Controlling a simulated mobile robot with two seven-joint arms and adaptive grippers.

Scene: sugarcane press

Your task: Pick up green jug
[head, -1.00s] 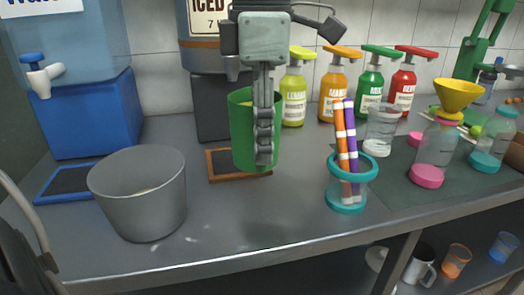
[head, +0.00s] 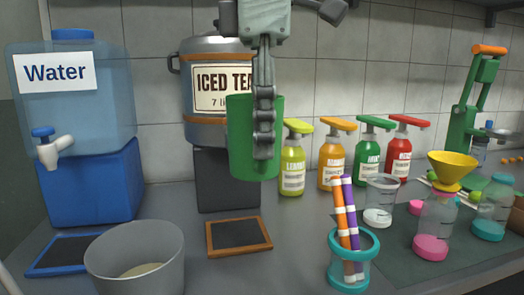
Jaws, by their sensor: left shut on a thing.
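The green jug (head: 240,150) is in the upper middle of the head view, held up above the counter in front of the iced tea dispenser. My left gripper (head: 264,150) is shut on the green jug. Its fingers run down over the near side of the jug and hide part of it. The jug looks upright. My right gripper is not in view.
A grey bucket (head: 165,262) stands front left, near the blue water dispenser (head: 75,100). The iced tea dispenser (head: 185,95) is behind the jug. A marker holder (head: 340,265), pump bottles (head: 292,165) and a yellow funnel (head: 452,170) stand to the right. A small framed board (head: 238,233) lies below.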

